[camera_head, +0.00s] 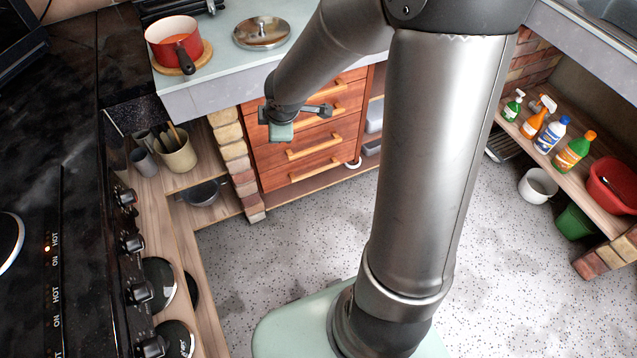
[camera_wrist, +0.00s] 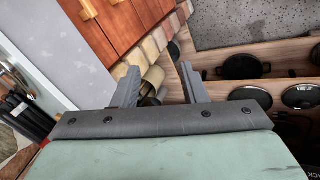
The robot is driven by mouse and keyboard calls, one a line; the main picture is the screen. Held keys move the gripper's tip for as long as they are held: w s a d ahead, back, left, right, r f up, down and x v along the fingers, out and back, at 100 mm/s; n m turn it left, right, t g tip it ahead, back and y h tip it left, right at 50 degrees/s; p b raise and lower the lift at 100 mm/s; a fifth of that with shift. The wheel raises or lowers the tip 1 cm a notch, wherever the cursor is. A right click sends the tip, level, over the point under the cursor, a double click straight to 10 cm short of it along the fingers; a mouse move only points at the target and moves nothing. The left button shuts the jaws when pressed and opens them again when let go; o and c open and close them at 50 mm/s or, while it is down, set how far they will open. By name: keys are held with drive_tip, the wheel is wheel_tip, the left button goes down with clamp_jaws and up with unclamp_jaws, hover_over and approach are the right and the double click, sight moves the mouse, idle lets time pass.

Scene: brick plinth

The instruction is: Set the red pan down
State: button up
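The red pan (camera_head: 173,40) sits upright on a round wooden trivet (camera_head: 199,65) on the pale countertop, at upper left in the head view. Its dark handle points toward the front. I cannot make the pan out in the wrist view. My gripper (camera_wrist: 159,75) is open, with its two fingers apart and nothing held between them. In the head view my gripper is in front of the wooden drawers, below the counter edge, to the right of the pan and apart from it.
A metal lid (camera_head: 262,32) lies on the counter right of the pan. The black stove (camera_head: 60,180) fills the left side. Wooden drawers (camera_head: 310,150) stand below the counter. Bottles and a red bowl (camera_head: 612,185) occupy the right shelf. The speckled floor (camera_head: 270,260) is largely clear.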

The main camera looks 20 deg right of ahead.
drive_tip(key=s+r+m+g, duration=0.2)
drive_tip(key=s+m, duration=0.5)
drive_tip(key=s, duration=0.5)
drive_tip(key=s+r+m+g, duration=0.3)
drive_tip(key=s+r+m, duration=0.2)
drive_tip(key=s, duration=0.7)
drive_tip(key=d+m, duration=0.1)
drive_tip(key=m, duration=0.1)
drive_tip(key=shift+m, duration=0.3)
